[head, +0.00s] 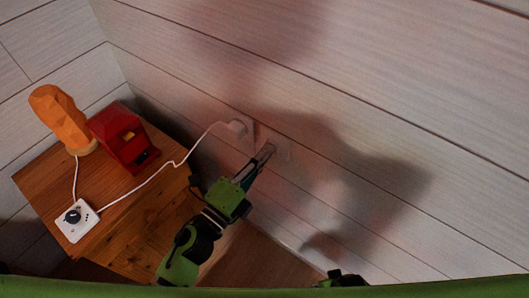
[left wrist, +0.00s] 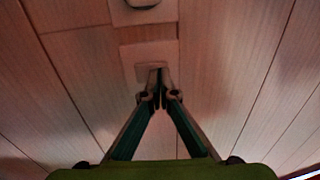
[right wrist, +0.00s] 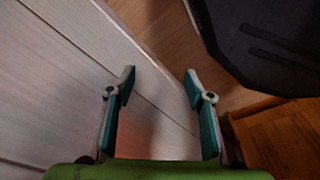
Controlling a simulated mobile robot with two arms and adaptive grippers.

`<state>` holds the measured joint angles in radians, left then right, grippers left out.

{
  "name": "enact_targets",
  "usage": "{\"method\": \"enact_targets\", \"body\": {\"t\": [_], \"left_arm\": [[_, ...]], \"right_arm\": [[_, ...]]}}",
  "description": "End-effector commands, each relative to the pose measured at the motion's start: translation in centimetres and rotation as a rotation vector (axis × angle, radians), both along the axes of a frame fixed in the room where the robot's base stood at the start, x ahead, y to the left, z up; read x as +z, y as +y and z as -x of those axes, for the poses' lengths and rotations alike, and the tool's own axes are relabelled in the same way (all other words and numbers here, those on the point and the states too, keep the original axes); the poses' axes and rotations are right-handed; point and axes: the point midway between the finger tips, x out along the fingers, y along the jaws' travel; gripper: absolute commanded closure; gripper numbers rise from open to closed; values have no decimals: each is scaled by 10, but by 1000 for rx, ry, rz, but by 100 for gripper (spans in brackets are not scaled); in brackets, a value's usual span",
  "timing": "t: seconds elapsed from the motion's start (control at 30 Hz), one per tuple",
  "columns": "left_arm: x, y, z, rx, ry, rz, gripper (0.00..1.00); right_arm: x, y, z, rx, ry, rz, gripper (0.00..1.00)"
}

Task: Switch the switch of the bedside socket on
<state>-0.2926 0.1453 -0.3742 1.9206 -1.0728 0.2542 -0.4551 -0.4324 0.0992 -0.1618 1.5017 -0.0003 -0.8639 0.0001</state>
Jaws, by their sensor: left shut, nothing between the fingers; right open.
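The bedside socket shows in the left wrist view as a pale wall plate (left wrist: 142,12) with a plug or insert, at the top edge. Just below it is a second pale square plate (left wrist: 150,52), which looks like the switch. In the head view a white plug (head: 238,127) sits at the wall. My left gripper (head: 268,150) is shut and empty, its tips at the wall right of the plug. In the left wrist view its tips (left wrist: 158,68) overlap the lower edge of the square plate; contact and switch position cannot be told. My right gripper (right wrist: 160,76) is open and empty.
A wooden bedside table (head: 125,235) stands at left, with an orange lamp (head: 62,118), a red box-like object (head: 124,137) and a white control box (head: 76,221) with a dark knob. A white cord (head: 145,184) runs from the box to the plug. The wall at right is clear.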

Motion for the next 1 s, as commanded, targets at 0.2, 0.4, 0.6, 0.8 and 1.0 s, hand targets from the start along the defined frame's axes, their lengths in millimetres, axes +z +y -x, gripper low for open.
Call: {"method": "enact_targets", "body": {"t": [0.2,0.4,0.6,0.8,1.0], "left_arm": [[5,-3,-5,0,-1,0,100],[3,-3,-4,0,-1,1,100],[0,5,8,0,3,0,100],[-6,27,38,1,4,-1,100],[-11,50,69,2,4,0,100]], "right_arm": [[-14,-1,13,2,14,0,52],[-13,-1,10,2,10,0,52],[-13,-1,10,2,10,0,52],[-13,-1,10,2,10,0,52],[-13,-1,10,2,10,0,52]]}}
